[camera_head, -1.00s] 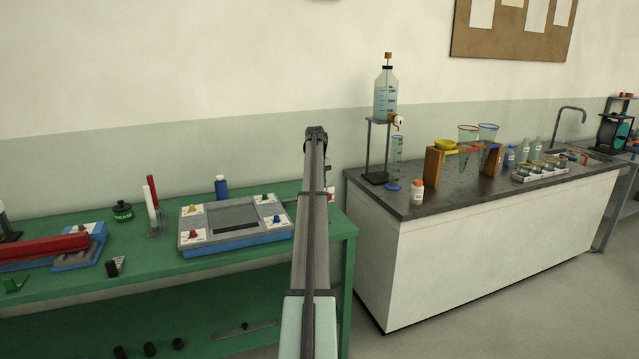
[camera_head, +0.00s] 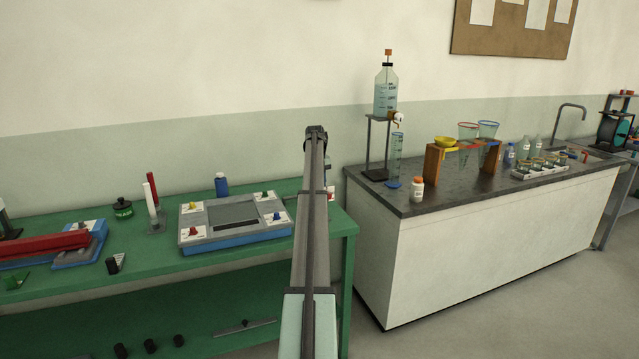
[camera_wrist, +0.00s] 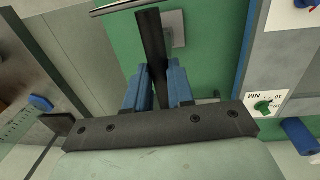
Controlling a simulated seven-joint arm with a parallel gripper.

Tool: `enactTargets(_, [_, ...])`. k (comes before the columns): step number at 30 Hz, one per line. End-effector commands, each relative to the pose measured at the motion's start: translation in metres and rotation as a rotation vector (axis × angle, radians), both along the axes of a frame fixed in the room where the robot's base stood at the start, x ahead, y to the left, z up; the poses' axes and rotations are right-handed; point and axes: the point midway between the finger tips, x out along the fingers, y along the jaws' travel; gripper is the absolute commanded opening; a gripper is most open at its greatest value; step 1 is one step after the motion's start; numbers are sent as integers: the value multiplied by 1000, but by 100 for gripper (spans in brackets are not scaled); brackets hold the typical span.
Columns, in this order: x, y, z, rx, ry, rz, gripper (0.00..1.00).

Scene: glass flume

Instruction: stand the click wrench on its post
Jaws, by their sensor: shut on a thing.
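My gripper (camera_wrist: 158,72) shows in the wrist view with its blue fingers shut on a dark bar, which I take as the click wrench (camera_wrist: 151,38). The wrench reaches from between the fingers toward the top of the view. A small grey plate (camera_wrist: 178,28) lies on the green bench beside the wrench's far end; it may be the post's base. A thin silvery rod (camera_wrist: 125,6) shows at the top edge; I cannot tell whether it is the post. Touching or apart is unclear.
The green bench (camera_head: 130,275) holds a grey-blue panel box (camera_head: 235,219) with coloured knobs, a blue bottle (camera_head: 221,185) and a red-armed device (camera_head: 45,245). A floor gap separates it from the dark-topped counter (camera_head: 450,194), with glassware and a white bottle (camera_head: 417,189).

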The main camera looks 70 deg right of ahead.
Motion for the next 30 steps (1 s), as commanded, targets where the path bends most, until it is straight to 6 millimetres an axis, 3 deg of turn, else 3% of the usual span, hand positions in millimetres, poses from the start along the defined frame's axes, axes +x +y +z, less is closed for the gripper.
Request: enactTargets(30, [0, 0, -15, -1, 0, 0, 0])
